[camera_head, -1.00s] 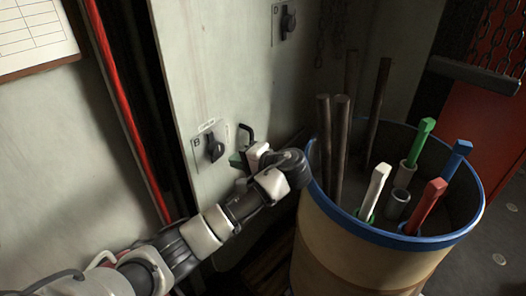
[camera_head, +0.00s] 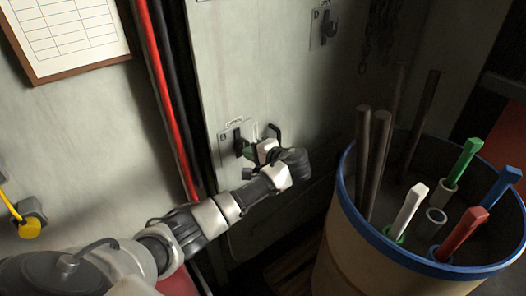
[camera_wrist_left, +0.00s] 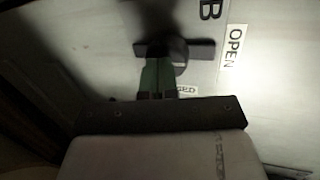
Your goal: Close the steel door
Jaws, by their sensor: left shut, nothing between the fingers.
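The steel door looks to be the pale grey panel (camera_head: 225,80), with a dark strip along its left edge. A dark latch marked B (camera_head: 238,141) sits on it. In the left wrist view, this latch (camera_wrist_left: 190,50) has a crosswise bar, beside OPEN and partly hidden CLOSED labels. My left gripper (camera_head: 246,149) is shut and empty, its green-tipped fingers at the latch. I cannot tell whether they touch it. A dark hooked handle (camera_head: 275,131) stands just right of the fingers. A second latch, D (camera_head: 328,29), is higher up. My right gripper is out of view.
A large blue-rimmed drum (camera_head: 343,215) stands close to the right of my left wrist, holding dark rods and coloured bars. A red and black vertical strip (camera_head: 165,90) runs left of the door. A framed chart (camera_head: 75,35) hangs on the left wall. Chains (camera_head: 375,40) hang at the back.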

